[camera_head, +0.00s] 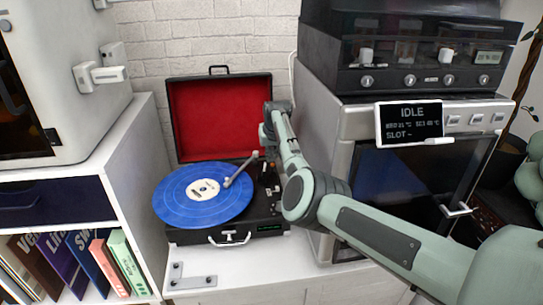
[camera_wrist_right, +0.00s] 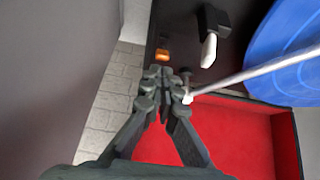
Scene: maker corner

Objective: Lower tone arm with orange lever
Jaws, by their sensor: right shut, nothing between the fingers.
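The record player (camera_head: 262,215) stands open on the white cabinet, with a blue record (camera_head: 185,207) on its platter. The silver tone arm (camera_head: 240,170) reaches over the record; I cannot tell whether its tip touches. It also shows in the right wrist view (camera_wrist_right: 240,76). The small orange lever (camera_wrist_right: 162,55) is in the right wrist view, just beyond my fingertips, on the dark deck. My right gripper (camera_wrist_right: 163,76) is shut and empty, close to the lever and the tone arm's base; contact is unclear. In the head view my right gripper (camera_head: 268,148) is partly hidden. My left gripper is out of view.
The red-lined lid (camera_head: 215,120) stands open behind the deck. A silver oven (camera_head: 350,130) with a display (camera_head: 408,123) is close on the right. A grey bracket (camera_head: 193,282) lies in front. Books (camera_head: 85,265) fill a shelf at left.

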